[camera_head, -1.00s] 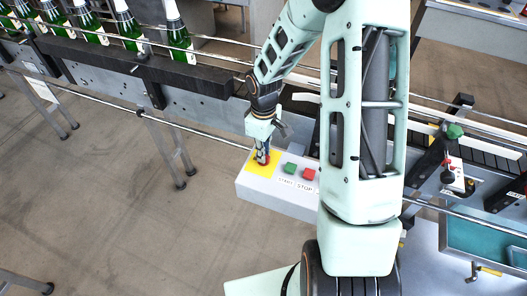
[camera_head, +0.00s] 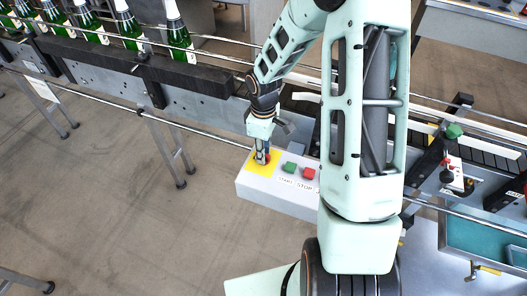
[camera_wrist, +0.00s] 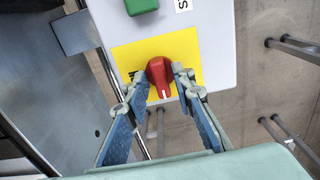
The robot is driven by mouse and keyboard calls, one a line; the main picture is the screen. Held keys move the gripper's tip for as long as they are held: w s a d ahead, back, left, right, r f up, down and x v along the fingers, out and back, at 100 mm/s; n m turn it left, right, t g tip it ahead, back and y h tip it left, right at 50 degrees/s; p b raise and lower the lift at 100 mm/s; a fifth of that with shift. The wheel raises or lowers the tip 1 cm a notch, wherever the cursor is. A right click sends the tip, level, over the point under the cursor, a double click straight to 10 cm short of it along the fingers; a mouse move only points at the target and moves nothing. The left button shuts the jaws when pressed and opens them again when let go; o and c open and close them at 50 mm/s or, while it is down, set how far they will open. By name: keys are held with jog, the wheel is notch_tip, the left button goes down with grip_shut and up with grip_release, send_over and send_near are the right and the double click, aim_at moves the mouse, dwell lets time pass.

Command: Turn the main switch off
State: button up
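The main switch is a red rotary knob (camera_wrist: 160,74) with a white pointer line, on a yellow plate (camera_wrist: 127,57) at the end of a white control box (camera_head: 285,202). In the wrist view the pointer is directed toward the bottom of the picture. My gripper (camera_wrist: 159,76) has one finger on each side of the knob. The fingers look apart, with a small gap at the left; contact on the right is unclear. In the head view my gripper (camera_head: 262,160) points down over the yellow plate and partly hides the knob.
A green START button (camera_head: 289,168) and a red STOP button (camera_head: 308,174) sit on the same box, right of the switch. A conveyor with green bottles (camera_head: 179,38) runs behind. Bare floor (camera_head: 100,200) lies to the left.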

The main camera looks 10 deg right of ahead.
dwell(0.3)
notch_tip(320, 180, up, 12)
dwell(0.5)
dwell(0.3)
